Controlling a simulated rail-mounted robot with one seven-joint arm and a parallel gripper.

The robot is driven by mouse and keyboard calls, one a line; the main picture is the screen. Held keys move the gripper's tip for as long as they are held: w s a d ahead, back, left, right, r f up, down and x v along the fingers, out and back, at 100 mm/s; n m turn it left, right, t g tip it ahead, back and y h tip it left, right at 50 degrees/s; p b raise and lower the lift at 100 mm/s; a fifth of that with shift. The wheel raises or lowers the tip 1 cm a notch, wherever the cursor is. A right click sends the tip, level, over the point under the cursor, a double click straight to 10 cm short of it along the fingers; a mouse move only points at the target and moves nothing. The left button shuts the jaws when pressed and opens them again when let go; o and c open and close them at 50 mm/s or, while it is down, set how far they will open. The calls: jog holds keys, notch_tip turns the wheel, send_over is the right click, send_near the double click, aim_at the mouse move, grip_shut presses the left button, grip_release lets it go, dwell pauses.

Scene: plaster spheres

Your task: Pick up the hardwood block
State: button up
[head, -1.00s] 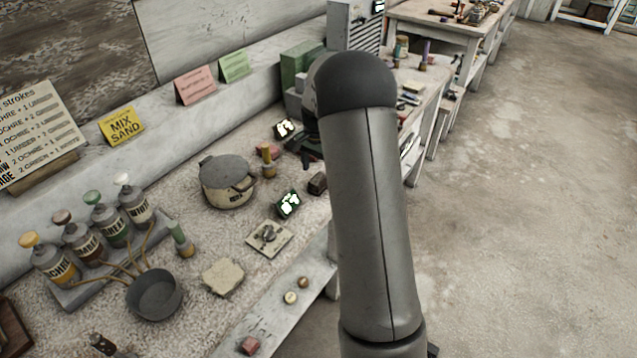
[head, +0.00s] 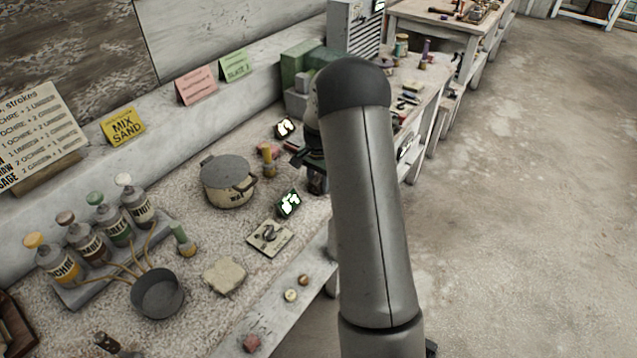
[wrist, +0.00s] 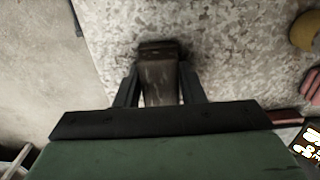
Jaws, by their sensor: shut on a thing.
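The hardwood block (wrist: 160,82) is a dark brown, oblong piece in the middle of the wrist view, lying between my two fingers. My gripper (wrist: 159,90) is shut on it, with one finger along each side. In the head view my gripper (head: 312,166) is low over the right edge of the speckled workbench, and a small dark part of the block (head: 317,186) shows below it. My arm and gripper hide much of the block there. I cannot tell whether it is clear of the bench top.
A lidded pot (head: 228,181), a green card-like object with white marks (head: 288,203) and a switch plate (head: 270,237) are left of my gripper. A small yellow-brown thing (head: 268,163) stands close by. The bench edge and open floor (head: 520,220) lie to the right.

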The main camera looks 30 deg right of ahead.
aim_at(318, 178)
jog(key=shift+r, duration=0.5)
notch_tip(318, 178, up, 2)
jog(key=shift+r, duration=0.15)
jog(key=s+a+r+b, duration=0.3)
jog(key=s+a+r, duration=0.5)
jog(key=s, duration=0.3)
jog(key=shift+a+r+b, duration=0.25)
jog(key=shift+r+b, duration=0.15)
jog(key=shift+r, duration=0.5)
jog(key=o, duration=0.5)
jog(key=shift+c, duration=0.2)
jog(key=c, duration=0.5)
